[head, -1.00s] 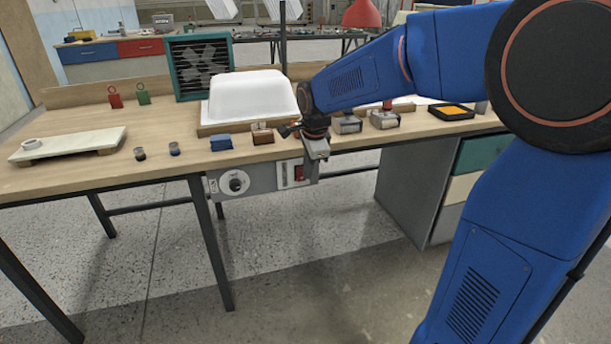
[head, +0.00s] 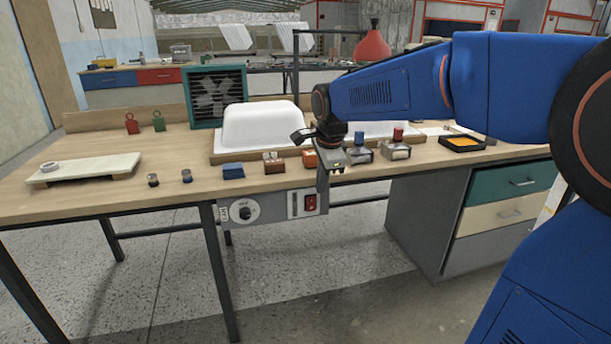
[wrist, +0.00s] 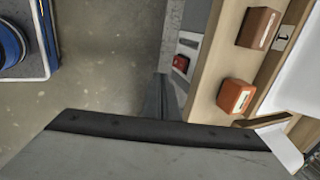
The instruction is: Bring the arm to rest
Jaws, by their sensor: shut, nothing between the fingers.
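My gripper (head: 322,184) hangs down at the front edge of the workbench in the head view, at the end of my blue arm. It is shut and looks empty. A brown block (head: 273,164) is further left.
A white tub shell (head: 258,124) stands on the bench (head: 120,190) behind the blocks. A control box with a dial (head: 244,211) hangs under the front edge. Metal-cased items (head: 397,151) stand right of my gripper. Floor before the bench is clear.

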